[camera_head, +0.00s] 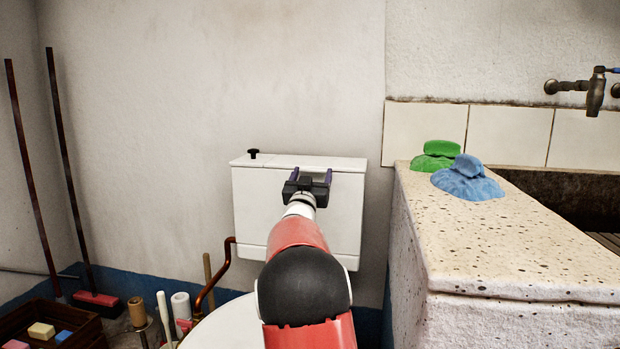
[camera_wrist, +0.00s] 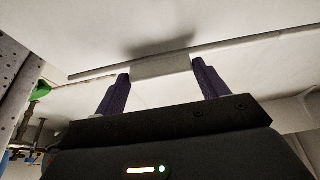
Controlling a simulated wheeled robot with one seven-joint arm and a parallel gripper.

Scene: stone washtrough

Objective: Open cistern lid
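The white cistern (camera_head: 280,215) stands against the back wall, with its flat lid (camera_head: 345,164) lying shut on top. A black knob (camera_head: 253,153) sits at the lid's left end. My gripper (camera_head: 311,175) is at the lid's front edge, right of the middle. In the wrist view, the lid's edge (camera_wrist: 245,43) runs across the picture, and a pale block-like tab (camera_wrist: 160,66) sticks out from it. The two purple fingers of my gripper (camera_wrist: 162,82) stand apart, one on each side of the tab. I cannot tell whether they touch it.
A speckled stone trough (camera_head: 520,250) stands on the right, with a green lump (camera_head: 436,150) and a blue lump (camera_head: 467,182) on its rim. A brass tap (camera_head: 594,92) is above it. A copper pipe (camera_head: 222,268), brushes and a crate (camera_head: 85,335) are at lower left.

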